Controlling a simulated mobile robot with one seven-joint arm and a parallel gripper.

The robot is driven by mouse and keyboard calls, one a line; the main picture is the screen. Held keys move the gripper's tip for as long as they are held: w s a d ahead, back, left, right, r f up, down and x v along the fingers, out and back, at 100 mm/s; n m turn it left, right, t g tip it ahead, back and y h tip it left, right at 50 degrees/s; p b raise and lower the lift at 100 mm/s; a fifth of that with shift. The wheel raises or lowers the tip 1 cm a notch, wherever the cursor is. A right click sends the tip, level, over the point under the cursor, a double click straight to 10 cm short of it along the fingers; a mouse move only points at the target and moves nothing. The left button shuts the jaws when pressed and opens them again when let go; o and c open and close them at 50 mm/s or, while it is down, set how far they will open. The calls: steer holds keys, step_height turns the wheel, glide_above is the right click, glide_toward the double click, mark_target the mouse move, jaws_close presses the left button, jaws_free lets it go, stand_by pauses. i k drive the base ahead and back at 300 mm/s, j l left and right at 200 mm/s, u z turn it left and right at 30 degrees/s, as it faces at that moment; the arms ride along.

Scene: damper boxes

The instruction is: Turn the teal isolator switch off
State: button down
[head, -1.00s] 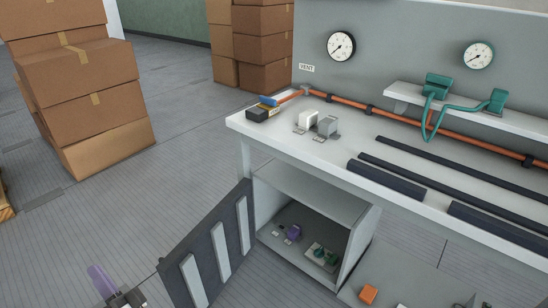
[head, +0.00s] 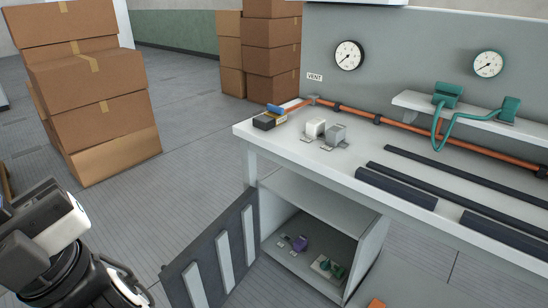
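A small teal switch (head: 327,265) on a pale plate sits on the floor of the open cabinet (head: 362,262) under the bench, on the right side inside. It is small in view, and its lever position cannot be told. A purple fitting (head: 299,243) with small pale tags stands to its left in the cabinet. My gripper (head: 30,235) is at the lower left edge, partly cut off, well left of the cabinet and apart from the switch. Its fingertips do not show clearly, nor whether it holds anything.
The slatted cabinet door (head: 212,252) stands open on the left, between my arm and the opening. The bench top (head: 290,150) overhangs the cabinet. Teal boxes joined by a hose (head: 437,135) sit on the wall shelf. Cartons (head: 95,100) stand behind left; the floor between is clear.

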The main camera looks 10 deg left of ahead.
mark_target(325, 265)
steer(key=u, duration=0.65)
steer(key=i+j+u, duration=0.1)
steer(key=i+u, duration=0.2)
steer(key=u, duration=0.2)
steer(key=i+u, duration=0.3)
steer(key=u, duration=0.15)
steer(key=i+j+u, duration=0.15)
steer(key=i+u, duration=0.75)
steer(key=i+z, duration=0.25)
steer(key=i, duration=0.3)
steer(key=i+j+z, duration=0.1)
steer(key=i+z, duration=0.15)
steer(key=i, duration=0.3)
steer(key=i+z, duration=1.3)
steer(key=i+j+z, duration=0.2)
steer(key=i+z, duration=0.25)
steer(key=i, duration=0.15)
steer(key=i+l+z, duration=0.1)
steer(key=i+z, duration=0.35)
steer(key=i+j+z, duration=0.1)
steer(key=i+z, duration=0.4)
steer(key=i, duration=1.25)
